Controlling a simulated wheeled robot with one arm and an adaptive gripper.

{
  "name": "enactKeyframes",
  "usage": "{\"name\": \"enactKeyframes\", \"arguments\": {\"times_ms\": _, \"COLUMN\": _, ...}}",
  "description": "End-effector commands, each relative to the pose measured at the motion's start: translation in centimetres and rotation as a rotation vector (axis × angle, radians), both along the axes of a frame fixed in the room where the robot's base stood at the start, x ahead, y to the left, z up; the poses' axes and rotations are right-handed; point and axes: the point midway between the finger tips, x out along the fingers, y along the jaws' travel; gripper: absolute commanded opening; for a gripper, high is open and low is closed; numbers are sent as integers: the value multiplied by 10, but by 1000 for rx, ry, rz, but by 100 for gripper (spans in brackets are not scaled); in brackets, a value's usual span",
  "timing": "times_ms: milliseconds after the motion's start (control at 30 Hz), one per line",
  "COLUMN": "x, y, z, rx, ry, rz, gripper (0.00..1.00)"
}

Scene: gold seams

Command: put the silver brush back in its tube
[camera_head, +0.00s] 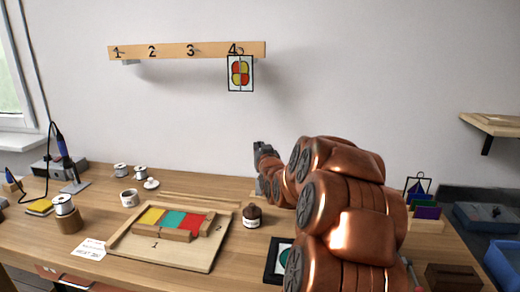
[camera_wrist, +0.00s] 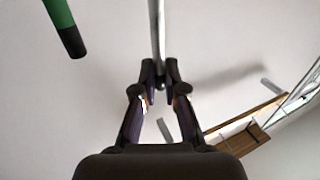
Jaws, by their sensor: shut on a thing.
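My gripper (camera_wrist: 160,75) is shut on a thin silver rod, which I take to be the silver brush (camera_wrist: 156,35). The rod runs from the fingertips to the top edge of the wrist view. Its far end is out of frame. In the head view my gripper (camera_head: 263,150) is raised over the back of the bench, in front of the wall. The brush cannot be made out there. I cannot identify the tube in either view; my copper arm hides part of the bench. A green rod with a black end (camera_wrist: 65,30) shows at upper left in the wrist view.
A numbered wooden rail (camera_head: 185,50) on the wall carries a framed glass panel (camera_head: 240,73) at 4.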

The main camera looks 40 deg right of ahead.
Motion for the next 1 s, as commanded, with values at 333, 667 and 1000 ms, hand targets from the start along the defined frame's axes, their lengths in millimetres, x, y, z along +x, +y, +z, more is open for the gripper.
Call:
{"name": "enactKeyframes", "arguments": {"times_ms": 333, "x": 0, "y": 0, "z": -8, "rx": 0, "ry": 0, "rz": 0, "gripper": 0}}
{"name": "enactKeyframes", "arguments": {"times_ms": 667, "x": 0, "y": 0, "z": -10, "rx": 0, "ry": 0, "rz": 0, "gripper": 0}}
{"name": "enactKeyframes", "arguments": {"times_ms": 1000, "x": 0, "y": 0, "z": -11, "rx": 0, "ry": 0, "rz": 0, "gripper": 0}}
